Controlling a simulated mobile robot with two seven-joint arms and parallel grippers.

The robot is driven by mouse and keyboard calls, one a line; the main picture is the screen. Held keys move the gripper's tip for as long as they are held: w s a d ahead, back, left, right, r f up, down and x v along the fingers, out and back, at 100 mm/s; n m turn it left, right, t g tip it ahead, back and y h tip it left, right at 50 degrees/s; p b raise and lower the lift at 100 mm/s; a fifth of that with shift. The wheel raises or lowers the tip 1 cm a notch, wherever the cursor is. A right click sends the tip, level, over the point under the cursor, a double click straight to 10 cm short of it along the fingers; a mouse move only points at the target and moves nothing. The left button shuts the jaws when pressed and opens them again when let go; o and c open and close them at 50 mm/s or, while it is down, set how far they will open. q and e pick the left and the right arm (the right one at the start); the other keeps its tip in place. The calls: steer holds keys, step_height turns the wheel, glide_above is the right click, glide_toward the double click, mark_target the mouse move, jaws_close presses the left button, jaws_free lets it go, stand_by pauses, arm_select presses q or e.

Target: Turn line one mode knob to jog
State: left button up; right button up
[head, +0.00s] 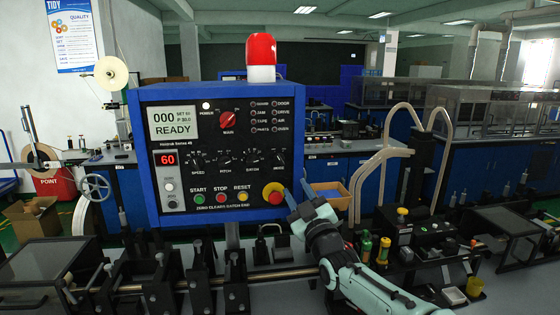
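The control panel (154,190) is a black face in a blue frame. Its row of small black knobs sits at mid height, and the rightmost one, over a label that looks like MODE, is the mode knob (279,156). Its exact pointer setting is too small to read. My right gripper (298,194) is below and slightly right of that knob, near the yellow-ringed red stop button (273,193). Its two blue fingers are apart with nothing between them, and it appears clear of the knob. My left gripper is not in view.
A red rotary switch (228,121) and a display reading READY (173,122) are higher on the panel. A red and white beacon (261,57) stands on top. Rails and rollers (150,285) run below. Bent pale tubes (385,150) stand to the right.

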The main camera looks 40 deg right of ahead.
mark_target(280, 160)
steer(key=p+x, duration=0.5)
steer(key=x, duration=0.5)
steer(key=shift+w+r, duration=0.15)
steer(key=shift+r, duration=0.1)
steer(key=shift+w+d, duration=0.2)
steer(key=shift+w, duration=0.45)
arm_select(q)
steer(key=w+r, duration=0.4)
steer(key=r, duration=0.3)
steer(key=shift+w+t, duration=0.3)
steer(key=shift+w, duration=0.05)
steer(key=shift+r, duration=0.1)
arm_select(e)
steer(key=shift+s, duration=0.1)
steer(key=shift+c, duration=0.7)
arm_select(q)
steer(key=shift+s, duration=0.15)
arm_select(e)
jaws_close()
